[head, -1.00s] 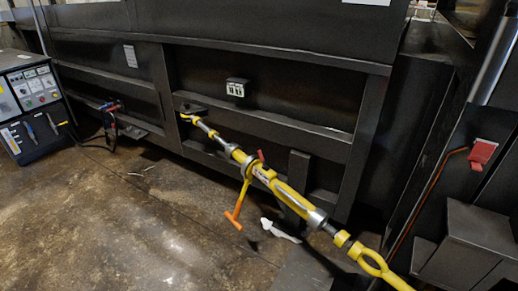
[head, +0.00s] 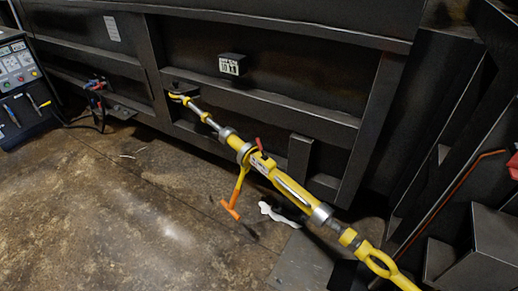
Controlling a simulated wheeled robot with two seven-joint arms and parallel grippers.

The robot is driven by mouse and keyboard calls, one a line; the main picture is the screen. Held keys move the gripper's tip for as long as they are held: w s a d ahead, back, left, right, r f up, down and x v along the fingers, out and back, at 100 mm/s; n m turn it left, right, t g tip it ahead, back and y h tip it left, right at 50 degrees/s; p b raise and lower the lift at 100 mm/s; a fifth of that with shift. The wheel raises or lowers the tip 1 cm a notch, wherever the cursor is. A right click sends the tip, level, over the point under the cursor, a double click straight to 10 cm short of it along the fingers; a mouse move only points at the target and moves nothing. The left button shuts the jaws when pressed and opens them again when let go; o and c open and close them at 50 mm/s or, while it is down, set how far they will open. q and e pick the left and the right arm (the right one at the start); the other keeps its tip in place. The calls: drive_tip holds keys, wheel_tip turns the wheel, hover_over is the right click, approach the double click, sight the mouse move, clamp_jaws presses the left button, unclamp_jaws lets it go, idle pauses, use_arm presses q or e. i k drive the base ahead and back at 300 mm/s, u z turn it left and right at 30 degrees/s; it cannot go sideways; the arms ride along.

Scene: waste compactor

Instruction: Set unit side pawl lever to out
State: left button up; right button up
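A yellow and silver ratchet turnbuckle (head: 290,190) runs diagonally from the dark container's side down to the lower right. A small red lever (head: 259,145), which looks like the pawl lever, sticks up from its ratchet housing. Whether it is set in or out I cannot tell. A yellow ratchet handle with an orange grip (head: 230,210) hangs down from the housing. The far hook end (head: 180,97) meets a bracket on the container. The near end has a yellow loop (head: 380,262). Neither of my grippers is in view.
A control panel box (head: 20,85) stands at the far left, with hoses near the container. The dark container wall (head: 300,85) rises behind the turnbuckle. Dark steel structure (head: 478,250) stands at the right. The concrete floor (head: 120,210) at the left front is largely clear.

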sight(264, 157)
drive_tip(key=u, duration=1.2)
drive_tip(key=i, duration=3.3)
drive_tip(key=z, duration=3.95)
